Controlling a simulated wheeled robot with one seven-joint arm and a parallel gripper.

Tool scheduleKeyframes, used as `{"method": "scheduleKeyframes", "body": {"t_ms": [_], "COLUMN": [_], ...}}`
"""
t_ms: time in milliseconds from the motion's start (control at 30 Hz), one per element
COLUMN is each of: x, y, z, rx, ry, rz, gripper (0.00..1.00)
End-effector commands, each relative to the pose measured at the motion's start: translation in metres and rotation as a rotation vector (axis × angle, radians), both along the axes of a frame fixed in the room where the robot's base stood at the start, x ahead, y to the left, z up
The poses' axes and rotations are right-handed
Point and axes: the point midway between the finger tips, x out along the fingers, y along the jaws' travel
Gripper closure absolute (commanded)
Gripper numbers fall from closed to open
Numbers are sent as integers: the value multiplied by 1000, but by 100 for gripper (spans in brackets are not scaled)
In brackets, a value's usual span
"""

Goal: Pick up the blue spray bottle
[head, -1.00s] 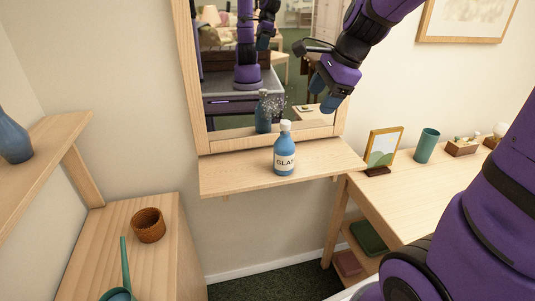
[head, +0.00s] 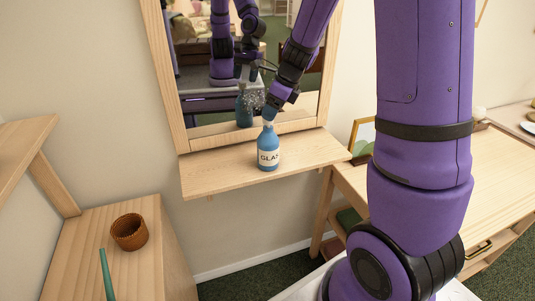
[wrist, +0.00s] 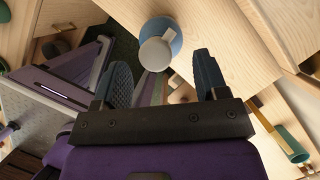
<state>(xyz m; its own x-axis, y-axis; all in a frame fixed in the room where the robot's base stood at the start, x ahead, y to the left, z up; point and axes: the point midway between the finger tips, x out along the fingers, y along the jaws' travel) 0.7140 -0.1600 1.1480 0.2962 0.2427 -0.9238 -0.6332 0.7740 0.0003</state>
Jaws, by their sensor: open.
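The blue spray bottle (head: 268,156) stands upright on the wooden shelf (head: 215,175) under the mirror, with a pale label reading "GLAS". Its white top shows in the wrist view (wrist: 155,52), with the blue body (wrist: 170,30) behind it. My gripper (head: 270,112) is just above the bottle's top in the head view and hides part of it. In the wrist view my gripper (wrist: 163,85) has its two dark fingers apart, with nothing between them. The bottle top lies just beyond the fingertips, roughly between them.
The mirror (head: 215,70) stands close behind the bottle and reflects it and my arm. A picture frame (head: 361,138) and desk (head: 400,190) are at right. A brown pot (head: 129,232) sits on the lower left cabinet (head: 165,255).

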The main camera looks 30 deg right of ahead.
Motion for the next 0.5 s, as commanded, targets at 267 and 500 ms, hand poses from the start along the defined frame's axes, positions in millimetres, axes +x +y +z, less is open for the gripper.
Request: {"method": "scheduleKeyframes", "body": {"t_ms": [267, 500], "x": [7, 14], "y": [12, 17], "z": [-29, -47], "rx": [0, -1], "ry": [4, 1], "rz": [1, 1], "gripper": [33, 33]}}
